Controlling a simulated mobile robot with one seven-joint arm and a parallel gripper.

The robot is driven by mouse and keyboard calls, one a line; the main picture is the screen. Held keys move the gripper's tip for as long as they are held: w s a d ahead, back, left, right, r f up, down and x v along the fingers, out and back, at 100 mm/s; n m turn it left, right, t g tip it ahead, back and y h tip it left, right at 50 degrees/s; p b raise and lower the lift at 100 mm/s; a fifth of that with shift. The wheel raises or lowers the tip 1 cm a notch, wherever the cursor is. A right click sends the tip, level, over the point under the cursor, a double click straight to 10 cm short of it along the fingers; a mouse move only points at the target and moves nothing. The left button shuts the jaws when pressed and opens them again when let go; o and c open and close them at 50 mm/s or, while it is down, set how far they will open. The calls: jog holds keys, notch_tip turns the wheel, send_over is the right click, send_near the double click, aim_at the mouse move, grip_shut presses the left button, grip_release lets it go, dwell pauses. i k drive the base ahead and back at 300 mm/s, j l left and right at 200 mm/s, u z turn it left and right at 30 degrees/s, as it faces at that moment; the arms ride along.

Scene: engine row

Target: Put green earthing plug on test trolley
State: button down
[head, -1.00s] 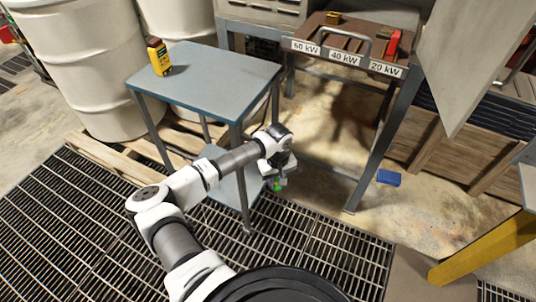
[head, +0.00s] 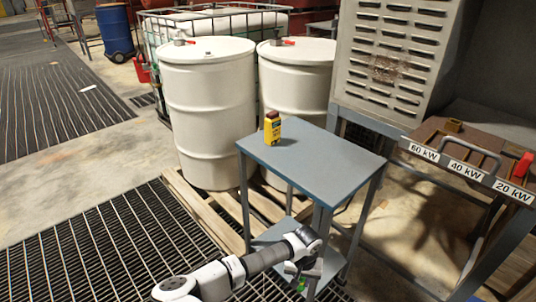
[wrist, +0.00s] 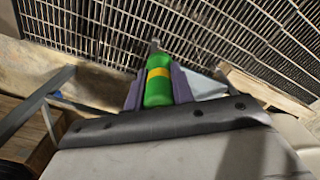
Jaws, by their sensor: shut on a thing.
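The green earthing plug (wrist: 158,88) with a yellow band and a metal tip is held between the fingers of my gripper (wrist: 158,92) in the wrist view. In the head view my gripper (head: 306,272) is low, in front of the small blue-grey table, below its top and near its lower shelf. Only a small bit of the green plug (head: 301,285) shows there. The test trolley may be this blue-grey table (head: 335,173) with a lower shelf; no label on it shows. A yellow and black meter (head: 272,128) stands upright near its far left corner.
Two white drums (head: 208,112) stand on a wooden pallet (head: 195,211) behind and left of the table. A bench with 60, 40 and 20 kW labels (head: 465,168) is at the right. Most of the tabletop is clear.

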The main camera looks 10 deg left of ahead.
aim_at(323, 169)
jog(key=l+u, duration=0.1)
jog(key=u, duration=0.95)
jog(key=i+l, duration=0.1)
jog(key=l, duration=0.75)
jog(key=i+u, duration=0.05)
jog(key=i, duration=0.05)
